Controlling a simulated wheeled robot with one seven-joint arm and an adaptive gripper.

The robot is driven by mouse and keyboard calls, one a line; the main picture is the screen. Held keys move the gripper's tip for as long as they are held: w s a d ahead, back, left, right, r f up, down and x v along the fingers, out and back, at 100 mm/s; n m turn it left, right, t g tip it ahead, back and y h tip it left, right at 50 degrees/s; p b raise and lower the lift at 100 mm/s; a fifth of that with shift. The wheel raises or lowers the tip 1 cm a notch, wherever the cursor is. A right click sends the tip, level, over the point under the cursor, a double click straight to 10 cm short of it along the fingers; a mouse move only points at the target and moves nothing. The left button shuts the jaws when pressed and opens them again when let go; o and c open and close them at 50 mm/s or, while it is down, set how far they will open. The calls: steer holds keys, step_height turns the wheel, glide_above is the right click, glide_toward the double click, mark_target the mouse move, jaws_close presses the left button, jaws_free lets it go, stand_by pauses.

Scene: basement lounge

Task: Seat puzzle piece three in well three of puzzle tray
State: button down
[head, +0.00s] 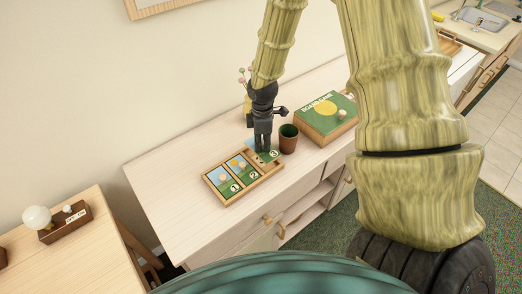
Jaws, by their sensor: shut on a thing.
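The wooden puzzle tray (226,204) lies on the pale cabinet top. Piece one (221,180) and piece two (243,169) sit side by side in its left and middle wells, each with a round knob. My gripper (263,150) points down over the tray's right end and is shut on puzzle piece three (274,154), whose number shows beside the fingers. The piece is at well three (265,168), looking turned and overlapping its back part. The fingers hide the piece's middle and knob. I cannot tell whether the piece touches the tray.
A brown cup (289,141) with a green inside stands close to the right of my gripper. A green board game box (325,116) lies behind it to the right. A small vase with flowers (246,101) stands behind the gripper. The cabinet top left of the tray (165,190) is clear.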

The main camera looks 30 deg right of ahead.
steer(key=shift+w+f, duration=0.7)
steer(key=shift+f, duration=0.3)
steer(key=shift+s+f+p, duration=0.3)
steer(key=shift+s+p, duration=0.05)
steer(key=shift+s, duration=0.25)
steer(key=f, duration=0.2)
steer(key=shift+w+f+p, duration=0.3)
steer(key=shift+w+f, duration=0.1)
steer(key=shift+f, duration=0.15)
steer(key=shift+s, duration=0.25)
steer(key=shift+a, duration=0.1)
steer(key=shift+w+f, duration=0.15)
steer(key=c, duration=1.3)
jaws_free()
steer(key=shift+c, duration=0.2)
